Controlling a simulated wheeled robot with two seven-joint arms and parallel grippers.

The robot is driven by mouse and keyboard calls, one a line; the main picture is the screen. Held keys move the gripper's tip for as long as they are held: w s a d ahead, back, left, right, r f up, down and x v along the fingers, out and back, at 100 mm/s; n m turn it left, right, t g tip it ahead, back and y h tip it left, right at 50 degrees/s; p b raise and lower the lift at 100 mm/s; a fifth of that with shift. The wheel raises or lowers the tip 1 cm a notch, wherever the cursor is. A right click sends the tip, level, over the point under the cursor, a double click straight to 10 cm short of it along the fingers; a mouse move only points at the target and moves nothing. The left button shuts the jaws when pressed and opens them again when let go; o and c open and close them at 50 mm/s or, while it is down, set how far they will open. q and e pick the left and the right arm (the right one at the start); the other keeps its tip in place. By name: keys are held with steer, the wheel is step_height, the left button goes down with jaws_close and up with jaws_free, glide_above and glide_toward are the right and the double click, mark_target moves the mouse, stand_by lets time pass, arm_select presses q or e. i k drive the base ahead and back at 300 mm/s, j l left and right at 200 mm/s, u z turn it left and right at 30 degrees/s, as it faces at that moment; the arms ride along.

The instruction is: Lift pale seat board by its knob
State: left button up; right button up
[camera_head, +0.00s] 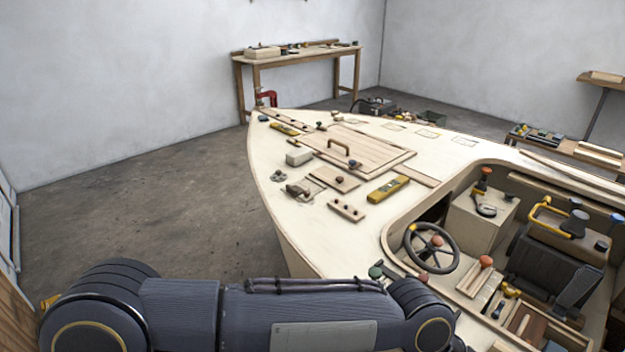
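A pale board (474,280) with a round orange-red knob (486,261) lies inside the cockpit opening, right of the steering wheel. It looks like the seat board, though I cannot be sure. One of my arms comes in from the left and spans the bottom of the view, ending below the steering wheel. Its gripper is out of sight past the bottom edge. My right gripper is not in view either. Nothing is seen touching the pale board or its knob.
The steering wheel (432,248) stands close left of the board. A pale box (478,218) and a dark seat (545,270) fill the cockpit behind and right. The foredeck (290,215) holds a hatch (358,150), a yellow level (388,188) and small blocks.

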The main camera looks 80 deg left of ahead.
mark_target(342, 184)
steer(key=u, duration=2.6)
steer(key=i+j+u, duration=0.1)
steer(key=u, duration=0.75)
steer(key=i+u, duration=0.15)
steer(key=u, duration=0.3)
steer(key=i, duration=1)
steer(key=i+j+z, duration=0.1)
steer(key=i, duration=0.95)
steer(key=z, duration=0.5)
steer(key=i+z, duration=0.1)
steer(key=z, duration=0.4)
steer(key=j+z, duration=0.1)
steer(key=z, duration=0.4)
steer(key=i+j+z, duration=0.1)
steer(key=z, duration=0.4)
steer(key=j+z, duration=0.1)
steer(key=z, duration=2)
